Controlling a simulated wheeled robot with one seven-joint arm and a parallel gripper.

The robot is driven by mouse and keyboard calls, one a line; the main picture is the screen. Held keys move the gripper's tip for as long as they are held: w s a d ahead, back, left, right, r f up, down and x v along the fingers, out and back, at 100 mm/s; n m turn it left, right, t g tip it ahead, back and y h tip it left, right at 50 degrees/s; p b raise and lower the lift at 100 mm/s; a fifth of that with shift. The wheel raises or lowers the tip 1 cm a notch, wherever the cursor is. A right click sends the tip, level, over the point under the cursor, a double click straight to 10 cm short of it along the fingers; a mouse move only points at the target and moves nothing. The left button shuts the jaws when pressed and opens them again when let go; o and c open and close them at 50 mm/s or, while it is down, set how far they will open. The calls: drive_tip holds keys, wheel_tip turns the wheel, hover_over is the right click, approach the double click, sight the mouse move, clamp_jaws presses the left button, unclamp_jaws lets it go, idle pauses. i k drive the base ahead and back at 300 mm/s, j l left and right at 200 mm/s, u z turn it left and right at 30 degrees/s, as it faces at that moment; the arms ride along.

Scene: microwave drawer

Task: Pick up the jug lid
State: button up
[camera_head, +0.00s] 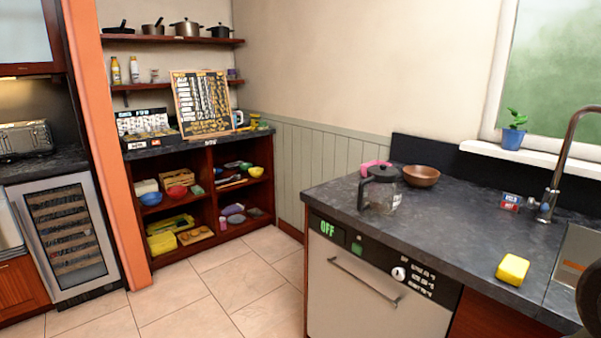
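A glass jug (377,197) with a dark handle stands upright on the dark counter, near its left end. A dark jug lid (383,172) appears to sit on top of the jug; its exact edge is hard to make out at this size. My gripper's fingers are not in view. A dark rounded shape at the lower right edge may be part of my arm, but I cannot tell.
A pink object (372,165) is partly hidden behind the jug. A brown bowl (421,176) stands right of it. The dark counter (450,225) between is clear. A dishwasher (365,300) is below.

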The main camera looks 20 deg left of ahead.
sight(384, 170)
drive_tip(key=u, duration=0.4)
drive_tip(key=i+j+z, duration=0.4)
drive_tip(key=i, duration=0.35)
drive_tip(key=i+j+z, duration=0.4)
drive_tip(key=i+j, duration=0.2)
drive_tip(key=i, duration=0.1)
